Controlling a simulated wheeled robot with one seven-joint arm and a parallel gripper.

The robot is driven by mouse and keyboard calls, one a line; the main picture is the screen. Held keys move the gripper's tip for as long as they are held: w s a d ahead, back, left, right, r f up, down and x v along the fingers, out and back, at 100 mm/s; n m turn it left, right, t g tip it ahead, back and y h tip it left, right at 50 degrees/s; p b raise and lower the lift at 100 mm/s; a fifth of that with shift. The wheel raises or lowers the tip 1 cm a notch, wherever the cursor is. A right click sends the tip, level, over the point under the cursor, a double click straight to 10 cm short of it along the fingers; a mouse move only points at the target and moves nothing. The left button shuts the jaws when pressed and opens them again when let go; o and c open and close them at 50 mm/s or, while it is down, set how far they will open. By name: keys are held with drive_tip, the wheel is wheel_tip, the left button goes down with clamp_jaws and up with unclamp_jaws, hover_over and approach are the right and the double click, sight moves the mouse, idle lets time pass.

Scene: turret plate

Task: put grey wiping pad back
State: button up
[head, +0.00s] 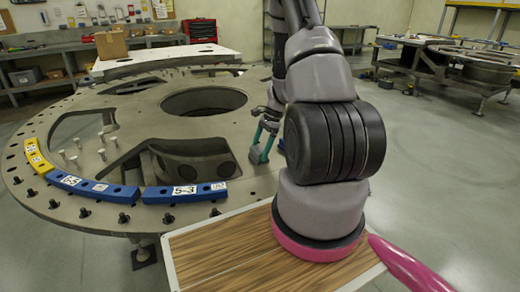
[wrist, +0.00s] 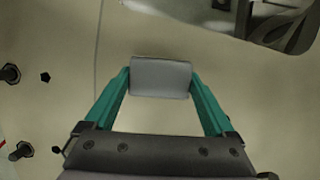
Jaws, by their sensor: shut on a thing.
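My gripper (wrist: 160,88) has two teal fingers and is shut on the grey wiping pad (wrist: 160,77), which sits between the fingertips in the wrist view. In the head view the gripper (head: 262,142) is right of the plate's central hole, with the pad (head: 254,155) at its tips. The pad is over the beige turret plate (head: 260,97); I cannot tell whether it touches the surface. My arm hides the plate's right part.
Blue curved segments (head: 185,192) and a yellow one (head: 36,156) lie along the plate's near left rim. Black bolts (wrist: 11,73) stand up from the plate. A cardboard box (head: 110,45) stands on a white board (head: 165,61) behind. A wood-topped surface (head: 225,250) is in front.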

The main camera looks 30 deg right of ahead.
drive_tip(key=shift+f, duration=0.1)
drive_tip(key=o, duration=1.1)
drive_tip(key=shift+o, duration=0.2)
